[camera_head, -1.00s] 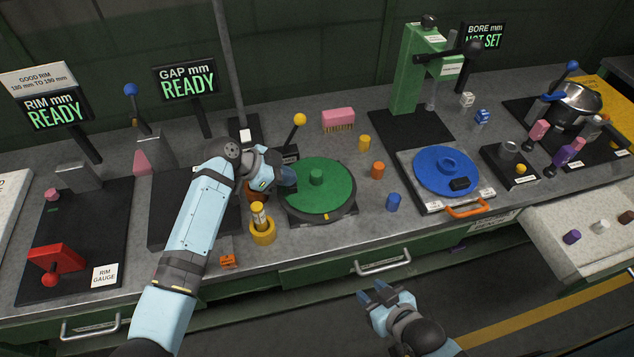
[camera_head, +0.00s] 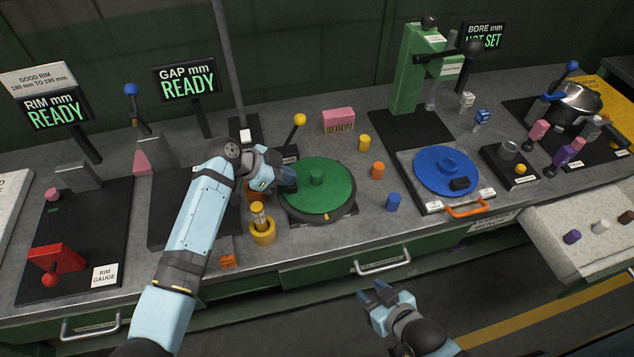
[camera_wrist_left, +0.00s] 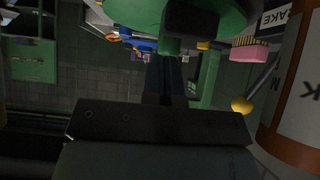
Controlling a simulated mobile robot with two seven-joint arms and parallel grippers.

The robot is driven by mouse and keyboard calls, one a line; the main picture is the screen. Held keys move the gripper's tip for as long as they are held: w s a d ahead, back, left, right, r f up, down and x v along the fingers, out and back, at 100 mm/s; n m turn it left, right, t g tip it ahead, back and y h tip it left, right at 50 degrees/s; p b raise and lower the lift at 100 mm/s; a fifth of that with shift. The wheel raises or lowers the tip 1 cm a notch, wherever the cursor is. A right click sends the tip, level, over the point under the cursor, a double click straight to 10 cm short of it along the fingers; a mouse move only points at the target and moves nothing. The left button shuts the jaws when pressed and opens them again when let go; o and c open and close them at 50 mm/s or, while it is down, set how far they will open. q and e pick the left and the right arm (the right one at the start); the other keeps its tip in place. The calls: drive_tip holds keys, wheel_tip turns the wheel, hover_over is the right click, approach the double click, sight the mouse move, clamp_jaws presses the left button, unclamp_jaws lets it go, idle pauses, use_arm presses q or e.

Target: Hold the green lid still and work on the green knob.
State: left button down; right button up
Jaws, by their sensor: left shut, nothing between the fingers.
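The green lid (camera_head: 335,197) lies flat on a dark round base on the bench. Whether the fingertips touch the lid cannot be told. In the left wrist view the shut fingers (camera_wrist_left: 166,75) point toward the green lid (camera_wrist_left: 228,18), seen at the top of the picture. My right gripper (camera_head: 378,296) is open and empty, in front of the bench and away from the lid.
A yellow cup (camera_head: 262,235) stands left of the lid. A yellow-topped lever (camera_head: 299,120) rises behind it. The blue lid (camera_head: 432,180) is further right.

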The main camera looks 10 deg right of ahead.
use_arm(q)
drive_tip(key=shift+s+f, duration=0.1)
drive_tip(key=shift+f, duration=0.75)
drive_tip(key=shift+r, duration=0.1)
idle(0.3)
drive_tip(key=shift+r, duration=0.5)
